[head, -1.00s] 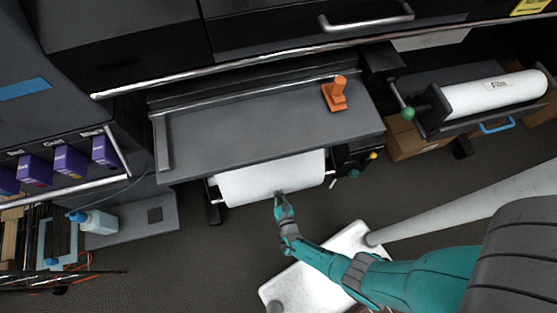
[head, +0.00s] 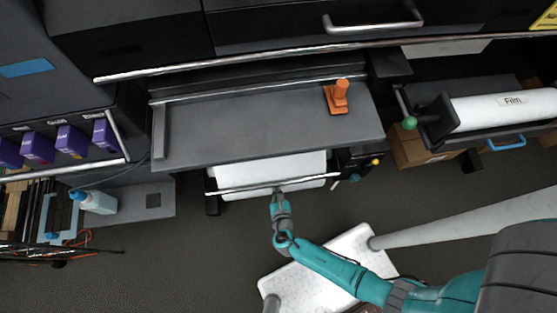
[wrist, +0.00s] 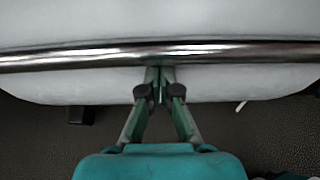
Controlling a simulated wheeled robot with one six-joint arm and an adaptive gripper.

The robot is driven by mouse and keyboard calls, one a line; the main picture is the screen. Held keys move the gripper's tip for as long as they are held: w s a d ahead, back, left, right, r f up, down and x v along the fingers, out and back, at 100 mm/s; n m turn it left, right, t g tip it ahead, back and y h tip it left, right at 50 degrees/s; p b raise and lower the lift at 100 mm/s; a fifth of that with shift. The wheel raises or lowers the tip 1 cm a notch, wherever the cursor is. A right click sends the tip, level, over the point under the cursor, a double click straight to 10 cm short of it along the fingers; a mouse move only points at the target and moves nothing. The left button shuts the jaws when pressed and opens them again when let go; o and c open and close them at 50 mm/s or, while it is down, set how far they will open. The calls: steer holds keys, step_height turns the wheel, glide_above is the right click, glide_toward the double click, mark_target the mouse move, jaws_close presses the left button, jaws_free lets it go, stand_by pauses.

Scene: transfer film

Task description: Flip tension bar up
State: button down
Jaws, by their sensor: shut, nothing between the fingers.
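The tension bar (head: 240,188) is a thin chrome rod. It lies across the front of the white film roll (head: 265,172) below the grey printer table. In the wrist view the bar (wrist: 235,52) runs level across the whole picture, with the white roll (wrist: 230,85) behind it. My gripper (head: 278,192) is at the bar's middle from the front. In the wrist view my gripper (wrist: 160,72) has its fingertips together just under the bar, touching or very close to it. Nothing shows between the fingers. The bar's ends are out of the wrist view.
The grey table (head: 250,130) overhangs the roll, with an orange handle (head: 338,97) on it. A second film roll (head: 505,108) is at the right. A blue-capped bottle (head: 95,202) stands at the left.

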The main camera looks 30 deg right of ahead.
step_height(320, 180, up, 13)
steer(key=w+g, duration=0.1)
steer(key=g, duration=0.1)
steer(key=shift+w+g+y, duration=0.15)
steer(key=shift+g+y, duration=0.15)
steer(key=shift+y, duration=0.1)
steer(key=shift+r, duration=0.15)
stand_by(0.3)
steer(key=s+f, duration=0.4)
steer(key=s+a+r, duration=0.2)
steer(key=s+r, duration=0.3)
steer(key=r, duration=0.2)
steer(key=shift+g, duration=0.3)
stand_by(0.7)
